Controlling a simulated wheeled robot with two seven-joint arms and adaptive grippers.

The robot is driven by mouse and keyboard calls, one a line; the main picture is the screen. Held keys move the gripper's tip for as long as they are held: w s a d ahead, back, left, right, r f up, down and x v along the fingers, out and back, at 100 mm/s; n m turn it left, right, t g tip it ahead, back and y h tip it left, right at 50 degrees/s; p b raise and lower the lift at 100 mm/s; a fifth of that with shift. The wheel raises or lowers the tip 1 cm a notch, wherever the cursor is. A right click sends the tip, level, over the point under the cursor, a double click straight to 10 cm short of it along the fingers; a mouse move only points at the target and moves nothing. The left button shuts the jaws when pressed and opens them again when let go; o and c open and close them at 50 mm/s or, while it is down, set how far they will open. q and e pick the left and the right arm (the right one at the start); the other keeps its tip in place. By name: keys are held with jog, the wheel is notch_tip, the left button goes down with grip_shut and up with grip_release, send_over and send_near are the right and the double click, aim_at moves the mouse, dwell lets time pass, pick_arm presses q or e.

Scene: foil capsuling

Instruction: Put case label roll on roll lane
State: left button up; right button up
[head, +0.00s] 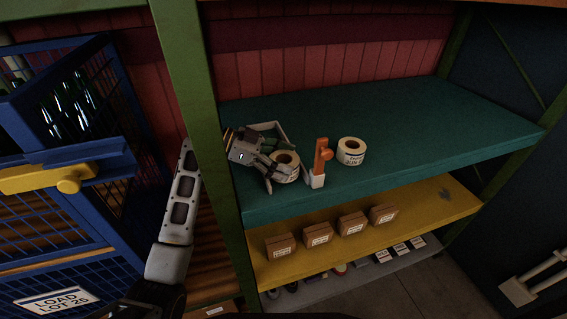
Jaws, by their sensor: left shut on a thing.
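My left gripper (281,172) reaches in from the left over the teal shelf (420,125). It is shut on a label roll (286,158), a cream ring with a brown core, at the shelf's front left. Whether that roll touches the shelf I cannot tell. A second label roll (351,151) with black print on its side sits on the shelf farther right. An upright orange piece on a white base (319,165) stands between the two rolls. A pale frame (268,126) shows behind the gripper, partly hidden by it. I cannot make out which part is the roll lane. My right gripper is out of view.
A green post (187,70) stands close beside my left arm. A blue wire cage (60,215) with bottles is at the left. Several brown boxes (318,234) sit on the yellow shelf (420,211) below. The teal shelf's right side is clear.

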pick_arm(q)
jog(key=shift+f, duration=0.55)
jog(key=shift+f, duration=0.2)
jog(key=o, duration=0.8)
jog(key=shift+r, duration=0.15)
jog(key=b+v, duration=0.2)
jog(key=v, duration=0.8)
jog(key=shift+a, duration=0.4)
jog(key=shift+a+r+b, duration=0.3)
jog(key=shift+a+r, duration=0.05)
jog(key=shift+a, duration=0.2)
